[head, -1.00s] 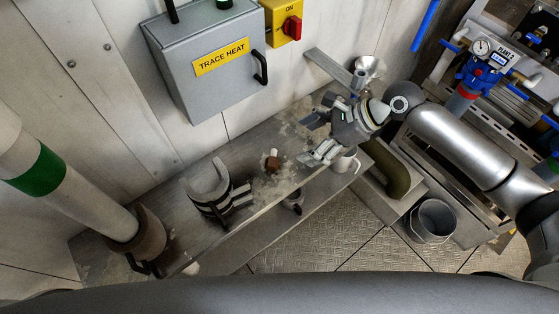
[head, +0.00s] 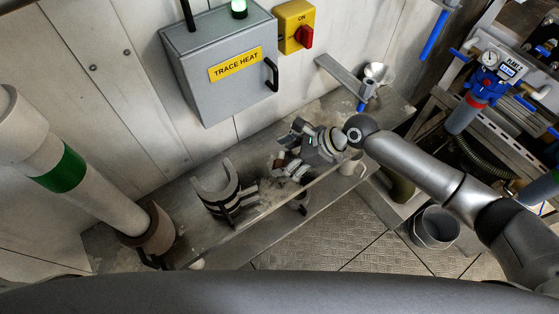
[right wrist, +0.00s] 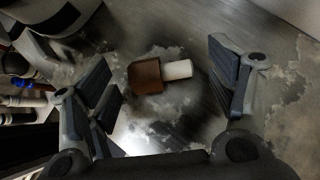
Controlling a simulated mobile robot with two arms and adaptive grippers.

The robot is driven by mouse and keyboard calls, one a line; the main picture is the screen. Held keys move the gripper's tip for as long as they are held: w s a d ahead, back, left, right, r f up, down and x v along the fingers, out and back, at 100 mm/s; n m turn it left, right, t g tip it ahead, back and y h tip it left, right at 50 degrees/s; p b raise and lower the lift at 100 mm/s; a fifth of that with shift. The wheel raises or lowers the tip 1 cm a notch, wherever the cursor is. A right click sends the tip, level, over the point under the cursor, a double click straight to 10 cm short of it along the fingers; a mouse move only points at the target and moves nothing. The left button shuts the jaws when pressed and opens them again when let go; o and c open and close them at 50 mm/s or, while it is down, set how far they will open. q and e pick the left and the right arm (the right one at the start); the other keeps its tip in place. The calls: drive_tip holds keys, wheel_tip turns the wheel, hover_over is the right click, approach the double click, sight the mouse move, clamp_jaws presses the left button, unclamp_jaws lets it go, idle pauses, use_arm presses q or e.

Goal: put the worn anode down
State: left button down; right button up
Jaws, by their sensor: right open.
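The worn anode (right wrist: 147,75), a brown block with a pale stub, lies on the grey metal shelf (right wrist: 195,125) in the right wrist view. My right gripper (right wrist: 163,88) is open, with one finger on each side of the anode and visible gaps to both. My left gripper is not in view.
A grey curved saddle bracket (head: 216,198) stands on the shelf left of my gripper. The grey TRACE HEAT box (head: 222,65) hangs on the wall behind. A bucket (head: 436,228) stands on the floor.

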sight(285, 162)
drive_tip(key=c, duration=1.2)
drive_tip(key=shift+r, duration=0.4)
wheel_tip(285, 162, up, 2)
drive_tip(key=shift+s+r+b, duration=0.1)
drive_tip(key=shift+r+b, duration=0.15)
drive_tip(key=shift+b, duration=0.3)
drive_tip(key=s+d+r, duration=0.1)
drive_tip(key=s+r, duration=0.2)
drive_tip(key=s, duration=0.1)
drive_tip(key=s+d+r+b, duration=0.1)
drive_tip(key=s+d+r, duration=0.1)
drive_tip(key=s+r, duration=0.1)
drive_tip(key=s+d+r, duration=0.1)
drive_tip(key=s+r, duration=0.2)
drive_tip(key=s, duration=0.3)
drive_tip(key=shift+d+r, duration=0.3)
drive_tip(key=shift+w, duration=0.1)
